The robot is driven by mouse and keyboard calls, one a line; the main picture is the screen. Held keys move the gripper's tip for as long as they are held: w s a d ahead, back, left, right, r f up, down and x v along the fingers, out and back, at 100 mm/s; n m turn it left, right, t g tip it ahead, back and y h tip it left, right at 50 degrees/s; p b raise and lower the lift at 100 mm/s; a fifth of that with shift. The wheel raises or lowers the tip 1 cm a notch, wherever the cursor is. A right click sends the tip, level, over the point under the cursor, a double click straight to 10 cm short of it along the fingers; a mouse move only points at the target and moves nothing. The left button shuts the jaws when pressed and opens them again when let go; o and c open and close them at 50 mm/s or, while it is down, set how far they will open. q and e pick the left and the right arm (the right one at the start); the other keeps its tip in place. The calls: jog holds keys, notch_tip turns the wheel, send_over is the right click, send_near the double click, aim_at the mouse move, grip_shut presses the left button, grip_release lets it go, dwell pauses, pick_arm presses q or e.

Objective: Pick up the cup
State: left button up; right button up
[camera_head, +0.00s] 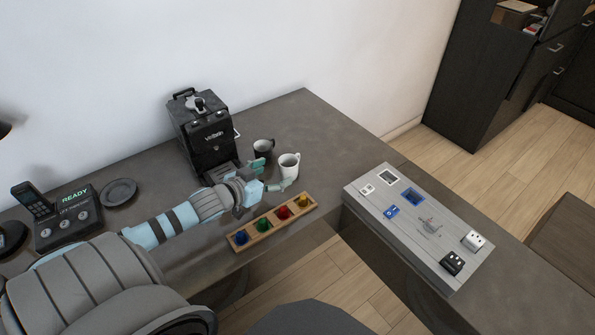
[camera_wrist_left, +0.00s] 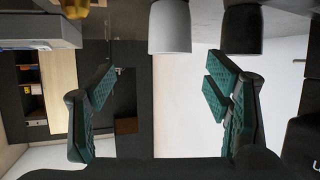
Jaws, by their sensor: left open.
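A white cup (camera_head: 290,165) stands upright on the dark vanity top. A dark cup (camera_head: 264,147) stands just behind and to the left of it. My left gripper (camera_head: 269,175) is open and empty, low over the vanity at the near left side of the white cup. In the left wrist view the white cup (camera_wrist_left: 170,30) is at the top, beyond the spread teal fingers (camera_wrist_left: 160,82). The dark cup (camera_wrist_left: 243,32) is to its right, nearer the right finger's line. Neither cup is gripped. My right gripper is in neither view.
A black coffee machine (camera_head: 203,130) stands behind my left forearm. A wooden tray (camera_head: 271,222) with several coloured items lies in front of the gripper. A grey panel (camera_head: 419,228) with switches and sockets is at the right. The vanity top behind the white cup is clear.

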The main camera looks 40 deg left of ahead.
aim_at(294, 162)
pick_arm(q)
jog(key=shift+y, duration=0.3)
jog(key=w+f+b, duration=0.1)
jog(key=w+a+f+b, duration=0.1)
jog(key=b, duration=0.1)
jog(key=w+b, duration=0.1)
jog(key=b, duration=0.1)
jog(key=shift+w+a+f, duration=0.2)
jog(key=shift+a+f, duration=0.1)
jog(key=shift+f, duration=0.1)
jog(key=b+x, duration=0.2)
jog(key=x, duration=0.2)
jog(key=shift+w+d+r+b, duration=0.1)
jog(key=shift+w+b, duration=0.05)
jog(key=shift+b, duration=0.15)
jog(key=shift+b+x, duration=0.55)
jog(key=shift+x, duration=0.55)
jog(key=shift+w+d+r, duration=0.1)
jog(key=shift+w+r, duration=0.05)
jog(key=shift+c, duration=0.9)
jog(key=shift+r, duration=0.1)
jog(key=c, duration=1.1)
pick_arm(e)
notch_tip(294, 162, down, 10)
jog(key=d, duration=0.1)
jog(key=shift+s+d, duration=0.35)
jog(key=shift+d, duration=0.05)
